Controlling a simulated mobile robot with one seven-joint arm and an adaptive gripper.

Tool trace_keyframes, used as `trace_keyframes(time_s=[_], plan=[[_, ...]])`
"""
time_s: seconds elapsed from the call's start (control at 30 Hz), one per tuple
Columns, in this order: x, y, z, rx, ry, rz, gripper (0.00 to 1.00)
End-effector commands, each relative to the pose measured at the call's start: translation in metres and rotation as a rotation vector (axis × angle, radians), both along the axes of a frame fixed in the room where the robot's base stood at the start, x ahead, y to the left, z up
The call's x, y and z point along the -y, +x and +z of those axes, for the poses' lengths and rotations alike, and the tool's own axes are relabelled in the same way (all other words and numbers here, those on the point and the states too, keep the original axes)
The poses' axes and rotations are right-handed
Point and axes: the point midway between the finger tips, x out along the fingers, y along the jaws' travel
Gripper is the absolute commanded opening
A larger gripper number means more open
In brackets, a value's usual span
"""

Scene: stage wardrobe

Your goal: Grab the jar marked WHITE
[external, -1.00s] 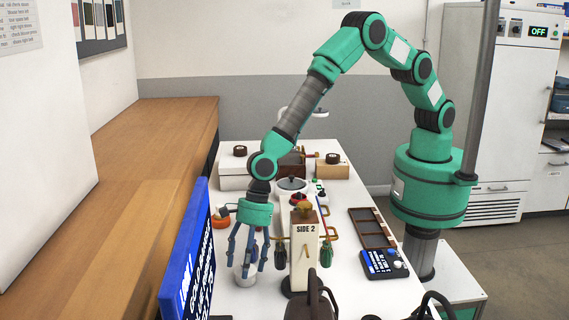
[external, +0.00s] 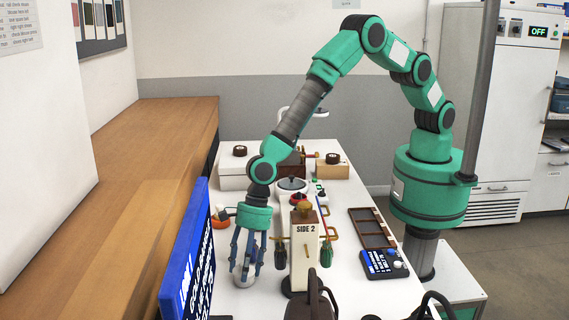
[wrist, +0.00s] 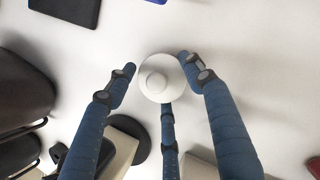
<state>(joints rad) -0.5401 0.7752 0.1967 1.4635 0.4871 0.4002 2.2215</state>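A small white jar with a round knob on its lid (wrist: 153,82) stands upright on the white table; no marking on it is readable. In the external view the jar (external: 245,275) is partly hidden by my fingers. My gripper (external: 246,272) points down over it with its blue fingers around it. In the wrist view my gripper (wrist: 157,75) is open. The left finger is a small gap away from the jar, the right finger overlaps its edge, and a third finger is below it. I cannot tell whether any finger touches it.
A white post marked SIDE 2 (external: 304,255) with hanging green pieces stands close right of my gripper. A blue lettered board (external: 186,262) rises on the left. A brown compartment tray (external: 372,228) and a blue-black keypad box (external: 384,264) lie further right. A dark object (external: 316,302) is in front.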

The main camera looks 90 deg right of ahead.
Motion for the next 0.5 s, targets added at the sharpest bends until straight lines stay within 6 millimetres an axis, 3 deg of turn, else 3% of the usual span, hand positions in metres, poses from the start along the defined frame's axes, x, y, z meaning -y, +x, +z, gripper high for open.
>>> trace_keyframes(time_s=[0.07, 0.5], plan=[[-0.0001, 0.0000, 0.0000, 0.000, 0.000, 0.000, 0.00], [-0.0005, 0.0008, 0.0092, 0.002, 0.001, 0.000, 0.00]])
